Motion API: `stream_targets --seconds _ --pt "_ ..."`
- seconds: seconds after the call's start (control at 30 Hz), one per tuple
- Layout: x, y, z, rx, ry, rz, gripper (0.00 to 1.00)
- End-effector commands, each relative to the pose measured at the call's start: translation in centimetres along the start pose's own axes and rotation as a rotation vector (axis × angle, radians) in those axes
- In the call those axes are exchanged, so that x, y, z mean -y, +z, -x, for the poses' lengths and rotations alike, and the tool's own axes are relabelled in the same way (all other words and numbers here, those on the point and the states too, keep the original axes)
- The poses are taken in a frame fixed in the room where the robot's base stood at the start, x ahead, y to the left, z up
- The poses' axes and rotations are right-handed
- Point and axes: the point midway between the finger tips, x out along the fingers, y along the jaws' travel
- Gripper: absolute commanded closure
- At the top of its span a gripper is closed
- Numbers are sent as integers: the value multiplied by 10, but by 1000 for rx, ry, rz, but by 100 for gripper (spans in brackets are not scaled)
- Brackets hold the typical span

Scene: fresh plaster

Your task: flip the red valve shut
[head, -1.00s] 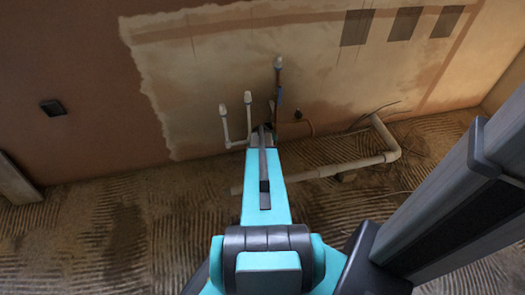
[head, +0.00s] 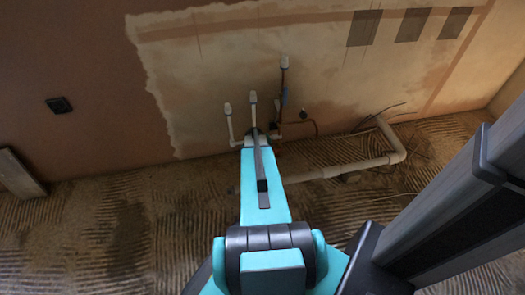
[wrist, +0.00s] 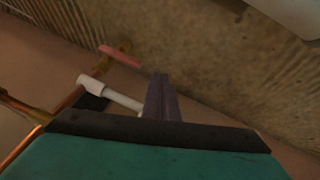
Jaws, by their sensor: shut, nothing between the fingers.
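The red valve's lever (wrist: 120,56) shows in the wrist view, left of and above my gripper, beside a brass-coloured fitting (wrist: 125,45). I cannot make out the red lever in the head view, where my arm covers part of the pipework. My gripper (wrist: 161,97) is shut and empty, its fingers dark and pressed together, apart from the lever in the picture. In the head view my gripper (head: 256,134) is low at the wall, by the foot of the white pipes.
White capped pipes (head: 253,108) and a copper pipe with a blue part (head: 285,96) rise along the wall. A pale waste pipe (head: 345,170) lies on the ridged floor to the right. A white pipe (wrist: 120,97) passes close to my fingers in the wrist view.

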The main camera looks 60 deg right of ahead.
Motion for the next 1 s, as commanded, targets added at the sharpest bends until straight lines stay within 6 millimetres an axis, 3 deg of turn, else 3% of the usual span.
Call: stream_targets --seconds 0.33,1.0 --pt "22 1 30 -4 6 3 100" --pt "26 0 33 -5 7 3 100"
